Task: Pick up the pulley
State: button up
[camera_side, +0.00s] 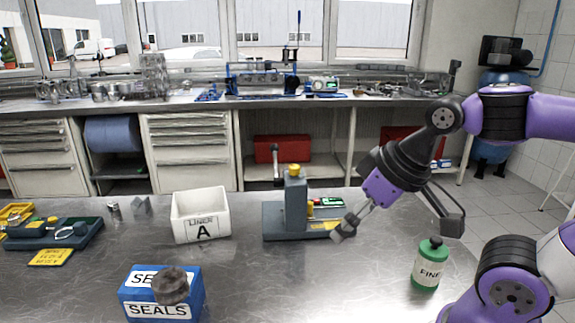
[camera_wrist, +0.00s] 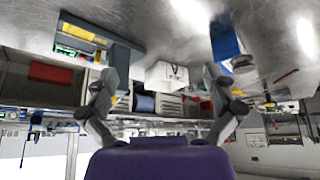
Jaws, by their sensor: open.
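A dark grey-brown round part (camera_side: 171,286), which looks like the pulley, rests against the front upper part of the blue SEALS box (camera_side: 133,284) at the front left of the bench. My gripper (camera_side: 397,228) is above the right part of the bench, well to the right of it and apart from it. Its two fingers are spread wide with nothing between them. In the wrist view, which looks upside down, my gripper (camera_wrist: 161,78) also shows spread fingers.
A white bin marked A (camera_side: 202,216) stands mid-bench. A grey fixture with a yellow-topped post (camera_side: 295,205) stands left of my gripper. Another fixture (camera_side: 60,233) lies far left. The front middle of the bench is clear.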

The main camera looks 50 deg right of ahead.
jog(key=w+a+r+n+y, duration=0.1)
jog(key=w+a+r+n, duration=0.2)
jog(key=w+a, duration=0.15)
jog(key=n+g+y, duration=0.2)
jog(key=n, duration=0.4)
send_over(171, 279)
jog(key=s+d, duration=0.2)
jog(key=f, duration=0.6)
jog(key=shift+w+a+f, duration=0.15)
jog(key=shift+a+f, duration=0.05)
jog(key=shift+f, duration=0.15)
jog(key=x, duration=0.5)
jog(key=shift+a+f, duration=0.15)
jog(key=shift+f, duration=0.25)
jog(key=c, duration=1.5)
